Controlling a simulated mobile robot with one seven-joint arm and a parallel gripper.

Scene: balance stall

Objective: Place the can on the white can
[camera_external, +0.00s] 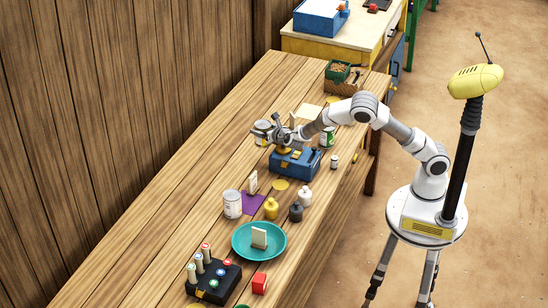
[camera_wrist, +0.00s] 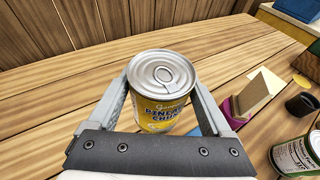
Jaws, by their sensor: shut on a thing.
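My gripper (camera_external: 274,132) is shut on a yellow-labelled pineapple can (camera_wrist: 160,110), with one finger on each side. The held can is upright in the wrist view, its silver lid with pull ring facing up. In the external view the can (camera_external: 262,130) shows beside the gripper, over the far-left side of the table; I cannot tell whether it touches the wood. A whitish can (camera_external: 232,203) stands upright on the table, nearer the external camera than my gripper and apart from it. I cannot make out this whitish can in the wrist view.
A blue box (camera_external: 296,163) stands below my arm. A green-labelled can (camera_external: 327,137) is to its right. The table's left side is clear.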

